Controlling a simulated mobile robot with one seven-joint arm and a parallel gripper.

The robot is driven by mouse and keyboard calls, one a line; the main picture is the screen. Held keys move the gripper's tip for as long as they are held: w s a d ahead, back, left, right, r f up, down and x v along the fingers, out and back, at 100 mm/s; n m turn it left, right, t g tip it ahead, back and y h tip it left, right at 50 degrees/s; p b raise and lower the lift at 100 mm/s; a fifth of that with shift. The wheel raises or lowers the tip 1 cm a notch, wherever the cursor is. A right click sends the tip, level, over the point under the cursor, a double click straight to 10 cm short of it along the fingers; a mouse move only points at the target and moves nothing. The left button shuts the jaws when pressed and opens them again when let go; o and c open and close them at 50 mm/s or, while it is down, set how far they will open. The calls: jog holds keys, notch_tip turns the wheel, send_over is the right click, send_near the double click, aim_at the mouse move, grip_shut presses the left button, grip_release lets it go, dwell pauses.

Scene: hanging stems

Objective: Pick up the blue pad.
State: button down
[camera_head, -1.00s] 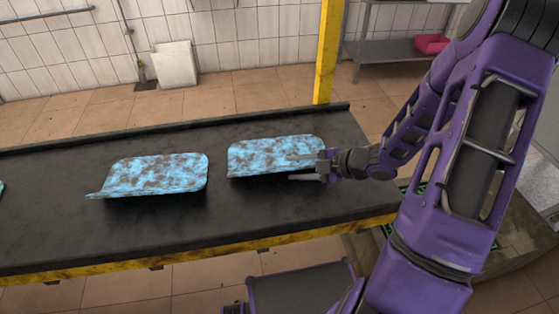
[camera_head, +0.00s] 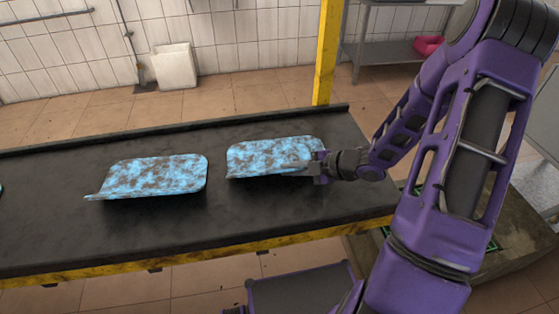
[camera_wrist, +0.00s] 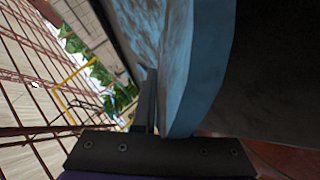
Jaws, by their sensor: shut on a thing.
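Two mottled blue and grey-brown pads lie apart on the black belt (camera_head: 60,225) in the head view. The right blue pad (camera_head: 262,154) has my gripper (camera_head: 300,168) at its right end. My gripper is shut on this pad, with one finger across its upper face; the other finger is mostly hidden. The left blue pad (camera_head: 155,175) lies clear of my gripper, its left end curled. In the wrist view the held pad (camera_wrist: 200,70) rises close up from the jaws, its thick blue edge beside a dark finger (camera_wrist: 146,100).
A raised black rim runs along the belt's far side, with a yellow post (camera_head: 327,55) behind it. A sliver of another blue thing (camera_head: 1,188) shows at the left edge. The belt between the two pads is bare.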

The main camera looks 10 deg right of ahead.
jog(key=shift+r, duration=0.1)
notch_tip(320, 180, up, 10)
jog(key=p, duration=0.2)
jog(key=shift+p, duration=0.4)
dwell(1.4)
